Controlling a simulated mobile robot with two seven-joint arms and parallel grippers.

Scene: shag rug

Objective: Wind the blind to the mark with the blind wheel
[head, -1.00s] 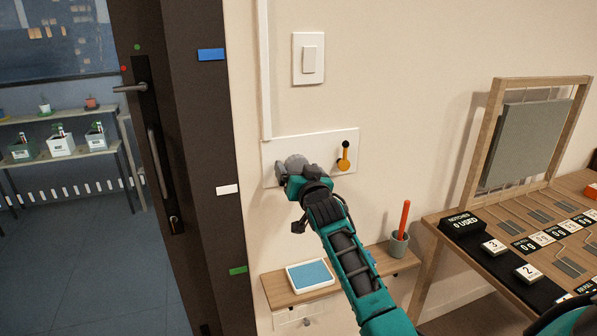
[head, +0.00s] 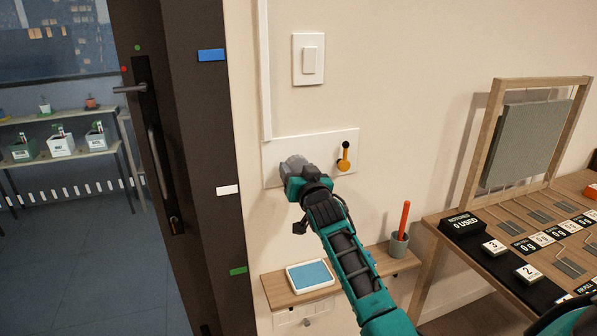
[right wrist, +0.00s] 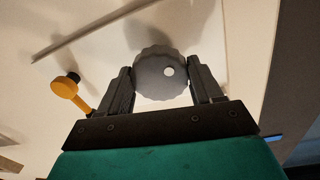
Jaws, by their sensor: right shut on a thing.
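The blind wheel is a grey scalloped knob (head: 295,163) with a pale dot on its face, on a white wall plate (head: 318,143). It shows large in the right wrist view (right wrist: 155,80). My right gripper (right wrist: 163,88) is shut on the wheel, one finger on each side; in the head view the gripper (head: 298,172) partly hides it. The window (head: 55,40) shows at the upper left; I cannot clearly tell the blind or its mark there. My left gripper is not in view.
A yellow lever (head: 344,158) sits right of the wheel on the same plate. A light switch (head: 309,59) is above. Below is a small shelf (head: 325,290) with a blue-topped tray and a grey cup (head: 399,244). A dark door frame (head: 205,130) stands close at left.

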